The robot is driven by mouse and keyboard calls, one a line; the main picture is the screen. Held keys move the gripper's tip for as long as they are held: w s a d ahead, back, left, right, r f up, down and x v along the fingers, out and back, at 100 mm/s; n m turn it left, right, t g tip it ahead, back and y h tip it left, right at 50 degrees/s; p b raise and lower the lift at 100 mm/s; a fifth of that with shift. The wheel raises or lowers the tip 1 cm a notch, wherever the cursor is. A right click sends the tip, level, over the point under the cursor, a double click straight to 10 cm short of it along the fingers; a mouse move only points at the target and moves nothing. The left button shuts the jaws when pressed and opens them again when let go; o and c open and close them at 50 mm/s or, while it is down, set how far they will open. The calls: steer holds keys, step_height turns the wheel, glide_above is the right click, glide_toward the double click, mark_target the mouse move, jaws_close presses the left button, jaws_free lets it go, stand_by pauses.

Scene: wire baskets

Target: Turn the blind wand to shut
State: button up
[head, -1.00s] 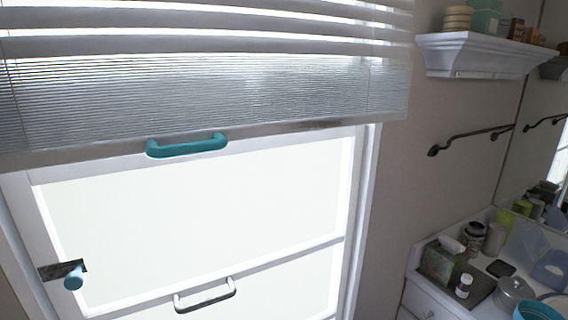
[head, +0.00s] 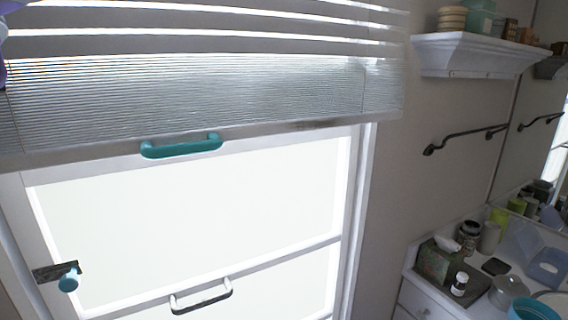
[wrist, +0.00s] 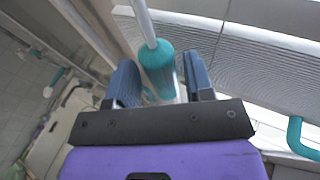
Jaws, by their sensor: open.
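The blind wand (wrist: 158,66) shows in the wrist view as a white rod ending in a thick teal grip. My gripper (wrist: 157,80) has its two blue fingers apart, one on each side of the teal grip. The fingers look clear of the grip, though contact is hard to judge. The blind (head: 200,95) hangs over the top of the window in the head view, with bright gaps between its upper slats. The wand is not visible in the head view; only a purple bit of my arm shows at the top left corner.
A teal handle (head: 181,146) sits on the blind's bottom rail. To the right are a wall shelf (head: 470,55), a towel bar (head: 466,139) and a cluttered counter (head: 415,262).

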steer(key=shift+v, duration=2.45)
steer(key=shift+s+d, duration=0.1)
steer(key=v, duration=1)
steer(key=shift+d, duration=0.25)
